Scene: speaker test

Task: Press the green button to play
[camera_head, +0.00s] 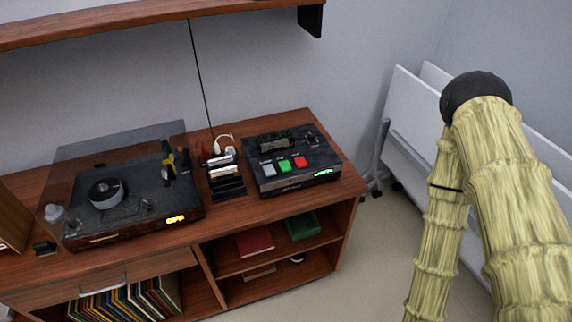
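The green button (284,167) is on the top face of a dark box-shaped device (310,149) at the right end of the wooden cabinet's top. It sits between a pale grey button (268,170) and a red button (301,162). A small green display glows on the device's front right. From this view I cannot tell whether the button is pressed. My gripper is not in view, and nothing covers the green button.
A turntable (125,205) with a raised clear lid stands left on the cabinet (300,204). A small rack (227,184) and cables stand between it and the device. A wall shelf (150,14) hangs above. White folded panels (410,116) lean at the right.

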